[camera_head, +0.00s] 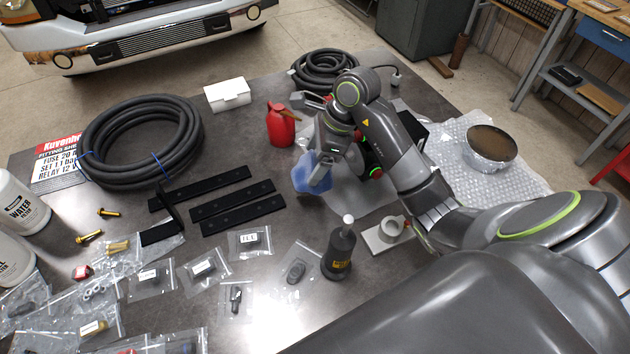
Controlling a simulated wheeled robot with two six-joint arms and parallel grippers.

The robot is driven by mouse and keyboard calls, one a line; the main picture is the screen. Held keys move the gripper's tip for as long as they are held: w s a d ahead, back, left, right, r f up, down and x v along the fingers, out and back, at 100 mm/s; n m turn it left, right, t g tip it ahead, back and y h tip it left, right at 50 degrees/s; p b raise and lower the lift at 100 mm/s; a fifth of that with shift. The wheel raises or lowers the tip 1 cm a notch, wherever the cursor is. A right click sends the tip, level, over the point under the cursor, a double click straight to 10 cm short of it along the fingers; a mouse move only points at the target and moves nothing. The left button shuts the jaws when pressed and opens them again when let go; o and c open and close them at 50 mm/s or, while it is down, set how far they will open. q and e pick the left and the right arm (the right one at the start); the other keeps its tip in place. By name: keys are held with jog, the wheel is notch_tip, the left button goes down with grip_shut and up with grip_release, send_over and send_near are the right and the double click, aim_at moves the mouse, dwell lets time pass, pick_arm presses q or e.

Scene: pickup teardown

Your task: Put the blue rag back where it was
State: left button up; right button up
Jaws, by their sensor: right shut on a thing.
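The blue rag (309,174) is bunched up near the middle of the table. My right gripper (318,178) is shut on the rag, coming down on it from the right. The rag is beside a sheet of clear plastic on the table, and I cannot tell whether it touches the surface. My arm hides part of the rag and what lies behind it. My left gripper is not in view.
A red can (281,126) stands just behind the rag. Black flat bars (236,206) lie to its left, and a dark bottle (339,252) stands in front. A coiled hose (140,140), a white box (227,95) and several small bags occupy the table.

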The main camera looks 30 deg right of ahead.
notch_tip(320, 180, down, 3)
jog(key=shift+s+r+p, duration=0.15)
jog(key=shift+r+p, duration=0.05)
jog(key=shift+p, duration=0.1)
notch_tip(320, 180, down, 3)
jog(key=shift+f+p, duration=0.2)
jog(key=shift+p, duration=0.35)
jog(key=shift+f, duration=0.2)
jog(key=shift+f, duration=0.2)
jog(key=o, duration=0.9)
jog(key=shift+r, duration=0.1)
